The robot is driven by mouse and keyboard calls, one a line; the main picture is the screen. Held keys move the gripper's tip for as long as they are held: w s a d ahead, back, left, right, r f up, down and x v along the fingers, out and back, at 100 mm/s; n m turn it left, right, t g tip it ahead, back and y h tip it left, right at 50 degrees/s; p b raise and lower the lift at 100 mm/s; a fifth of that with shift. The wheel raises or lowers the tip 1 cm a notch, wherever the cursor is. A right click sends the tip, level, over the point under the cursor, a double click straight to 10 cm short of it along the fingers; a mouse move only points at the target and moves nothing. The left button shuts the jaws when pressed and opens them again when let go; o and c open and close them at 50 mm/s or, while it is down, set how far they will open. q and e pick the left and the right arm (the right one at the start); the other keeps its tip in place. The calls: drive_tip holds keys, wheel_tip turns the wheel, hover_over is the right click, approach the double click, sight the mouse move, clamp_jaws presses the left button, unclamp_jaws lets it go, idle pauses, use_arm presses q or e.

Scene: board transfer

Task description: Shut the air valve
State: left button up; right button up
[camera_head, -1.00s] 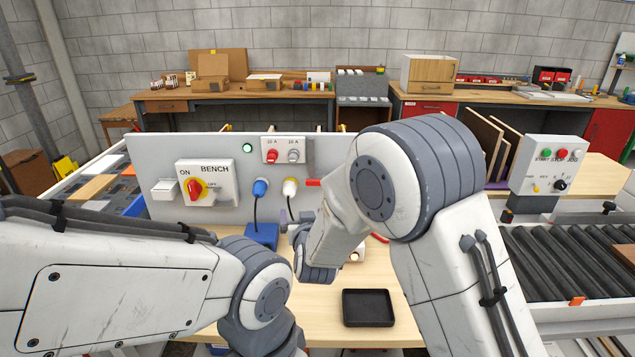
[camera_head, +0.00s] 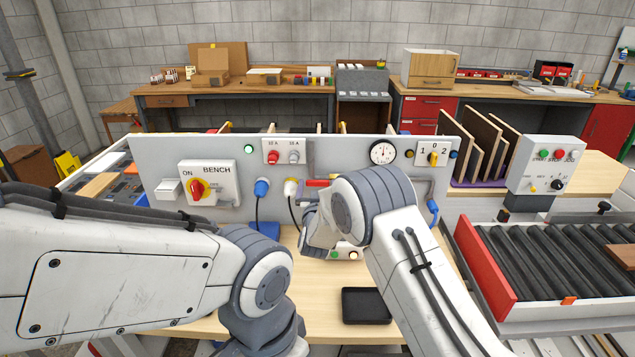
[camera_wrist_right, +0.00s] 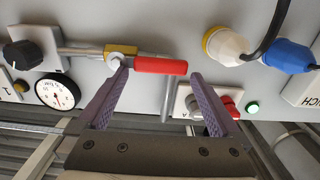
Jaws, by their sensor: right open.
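The air valve has a red lever handle (camera_wrist_right: 160,66) on a brass-coloured body (camera_wrist_right: 121,50), joined to a grey pipe on the upright panel. In the right wrist view the handle lies roughly in line with the pipe run. In the head view a short red part of the handle (camera_head: 318,183) shows beside my right arm; the valve body is hard to make out there. My right gripper (camera_wrist_right: 160,75) is open, with its two purple-grey fingertips at either end of the handle in the picture. I cannot tell how much depth separates them. My left gripper is out of view.
A pressure gauge (camera_head: 383,152) and a yellow rotary switch (camera_head: 433,158) sit right of the valve. White (camera_head: 291,187) and blue (camera_head: 262,187) plugs with cables sit left. A black tray (camera_head: 366,306) lies on the bench. A roller conveyor (camera_head: 545,262) stands at right.

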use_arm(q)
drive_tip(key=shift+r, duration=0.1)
use_arm(e)
drive_tip(key=shift+w, duration=0.4)
